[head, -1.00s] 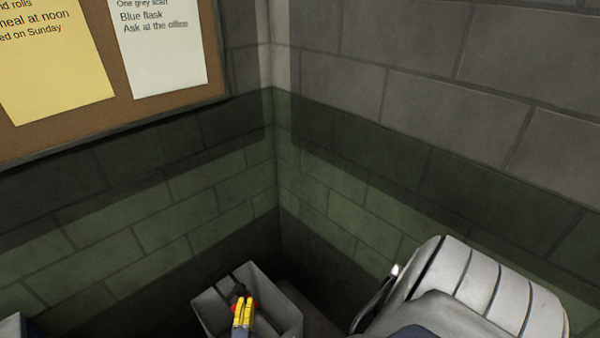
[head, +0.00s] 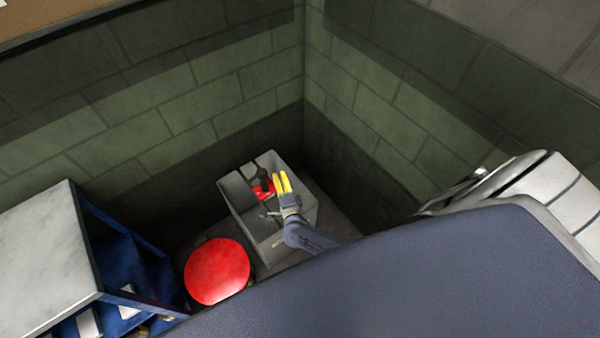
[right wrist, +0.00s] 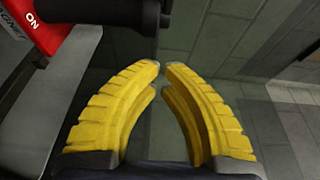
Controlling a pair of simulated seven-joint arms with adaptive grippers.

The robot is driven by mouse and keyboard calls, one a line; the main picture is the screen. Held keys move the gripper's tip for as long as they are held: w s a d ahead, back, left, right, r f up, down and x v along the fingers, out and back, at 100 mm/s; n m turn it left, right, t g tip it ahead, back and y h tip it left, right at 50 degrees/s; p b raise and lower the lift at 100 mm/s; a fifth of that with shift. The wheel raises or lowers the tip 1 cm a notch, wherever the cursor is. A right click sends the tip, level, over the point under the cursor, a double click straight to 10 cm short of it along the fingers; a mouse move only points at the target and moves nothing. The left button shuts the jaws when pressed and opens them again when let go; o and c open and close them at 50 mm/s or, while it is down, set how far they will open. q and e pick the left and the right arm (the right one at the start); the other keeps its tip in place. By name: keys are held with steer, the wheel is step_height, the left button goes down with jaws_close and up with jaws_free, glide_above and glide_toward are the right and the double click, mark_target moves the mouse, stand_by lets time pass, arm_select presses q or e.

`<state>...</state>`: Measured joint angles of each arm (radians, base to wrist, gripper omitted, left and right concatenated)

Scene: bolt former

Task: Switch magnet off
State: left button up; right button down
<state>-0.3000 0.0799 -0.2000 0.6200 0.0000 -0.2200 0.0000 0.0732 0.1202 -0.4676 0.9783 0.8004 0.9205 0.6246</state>
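My right gripper (head: 280,174) has yellow fingers and is over the box, beside the red part. In its wrist view the fingertips (right wrist: 160,66) nearly meet, with nothing between them. Contact with the lever cannot be told. My left gripper is not in view.
A red round disc (head: 216,271) stands left of the box's near side. A blue cabinet with a pale top (head: 45,245) is at the left. Green-grey brick walls (head: 235,90) meet behind the box, leaving little room there.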

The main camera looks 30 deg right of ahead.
steer(key=s+d, duration=0.1)
steer(key=s, duration=0.8)
steer(key=s+a+f+n+g+y, duration=0.2)
steer(key=s+f+n+g+y, duration=0.1)
steer(key=s+f+n, duration=0.3)
steer(key=s+a+f+n+g+y, duration=0.2)
steer(key=s+f+n, duration=0.4)
steer(key=f+n, duration=0.5)
steer(key=shift+a+f+g+y, duration=0.25)
steer(key=shift+f+g+y, duration=0.25)
steer(key=shift+f+g, duration=1)
steer(key=shift+s+f+t, duration=0.1)
steer(key=shift+f+t, duration=0.2)
